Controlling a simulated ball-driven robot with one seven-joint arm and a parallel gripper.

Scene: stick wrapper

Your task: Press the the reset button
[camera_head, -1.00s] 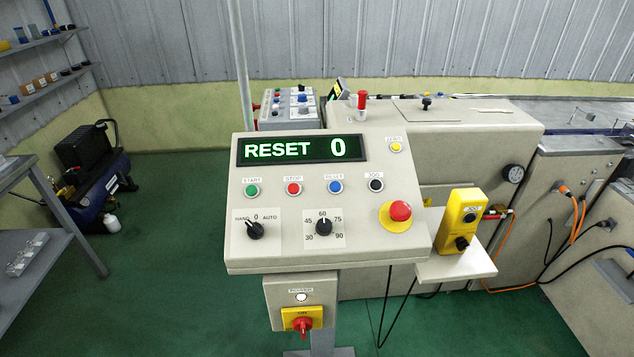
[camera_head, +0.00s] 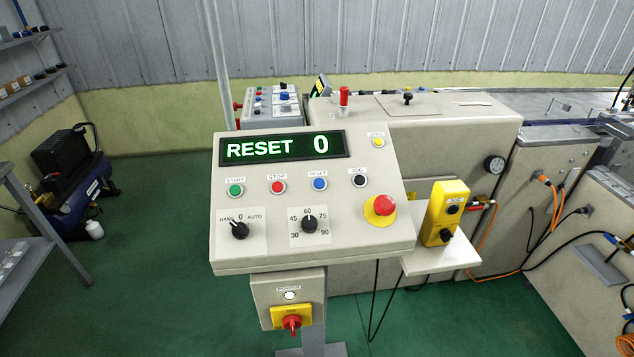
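The control panel (camera_head: 270,222) stands in the middle of the view. The blue reset button (camera_head: 319,184) is in its upper button row, under a small label. It sits between the red stop button (camera_head: 277,187) and the black jog button (camera_head: 359,180). The green start button (camera_head: 235,190) is at the row's left end. My gripper is not in view.
A red emergency stop (camera_head: 383,205) on a yellow base juts out at the panel's right. A yellow control box (camera_head: 445,212) stands on a side shelf (camera_head: 440,258). A power box (camera_head: 288,298) hangs below the panel. Green floor (camera_head: 165,240) is open at left.

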